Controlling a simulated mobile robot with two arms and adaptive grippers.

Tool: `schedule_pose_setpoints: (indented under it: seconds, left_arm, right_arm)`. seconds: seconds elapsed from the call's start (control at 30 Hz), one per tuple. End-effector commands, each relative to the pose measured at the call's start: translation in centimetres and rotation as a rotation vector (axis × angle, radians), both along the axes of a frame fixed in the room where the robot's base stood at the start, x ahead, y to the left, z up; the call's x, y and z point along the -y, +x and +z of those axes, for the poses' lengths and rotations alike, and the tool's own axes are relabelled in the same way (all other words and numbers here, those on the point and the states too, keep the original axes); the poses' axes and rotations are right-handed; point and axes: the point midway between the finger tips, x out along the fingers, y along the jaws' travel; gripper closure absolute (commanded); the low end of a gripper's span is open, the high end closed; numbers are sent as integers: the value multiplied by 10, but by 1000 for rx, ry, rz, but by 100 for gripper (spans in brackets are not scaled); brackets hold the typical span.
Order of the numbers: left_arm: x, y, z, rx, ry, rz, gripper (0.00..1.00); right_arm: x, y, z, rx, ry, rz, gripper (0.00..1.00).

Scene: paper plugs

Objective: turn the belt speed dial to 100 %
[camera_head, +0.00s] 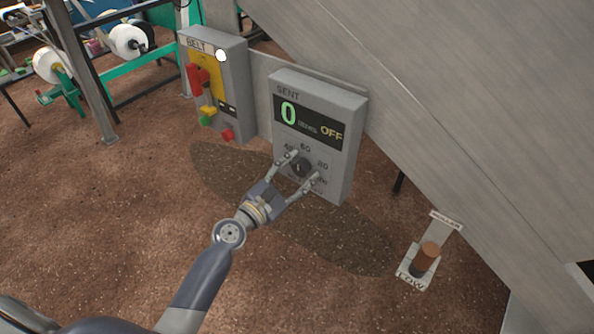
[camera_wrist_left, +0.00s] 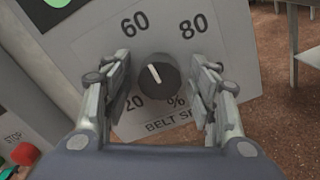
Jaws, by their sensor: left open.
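The belt speed dial (camera_head: 302,167) is a dark round knob on the lower front of a grey panel box (camera_head: 355,120). In the left wrist view the dial (camera_wrist_left: 159,76) shows a white pointer line tilted up and slightly left, toward the 60 mark; 80 and part of 20 also show. The 100 mark is not visible there. My left gripper (camera_head: 303,168) is open, with one finger on each side of the dial; in the left wrist view the fingers stand apart from it. The panel's display (camera_head: 308,121) reads a green 0 and OFF. My right gripper is not in view.
A grey BELT box (camera_head: 238,90) with a yellow plate, a red handle and coloured buttons stands left of the panel. A ROLLER lever (camera_head: 426,257) with a brown knob, marked LOW, is at lower right. A large grey sloping surface (camera_head: 450,110) rises behind.

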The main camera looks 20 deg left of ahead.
Motion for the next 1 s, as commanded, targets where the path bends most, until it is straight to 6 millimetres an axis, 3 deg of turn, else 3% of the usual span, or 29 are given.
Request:
schedule_pose_setpoints:
  seconds: [0.07, 0.23, 0.67, 1.0]
  left_arm:
    - [0, 0, 0, 0, 0, 0, 51]
    - [0, 0, 0, 0, 0, 0, 90]
    - [0, 0, -1, 17, 49, -1, 91]
    - [0, 0, -1, 101, 276, -1, 91]
  right_arm:
    - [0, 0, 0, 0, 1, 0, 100]
    - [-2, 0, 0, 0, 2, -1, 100]
    - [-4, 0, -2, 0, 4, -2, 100]
    - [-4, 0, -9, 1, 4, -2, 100]
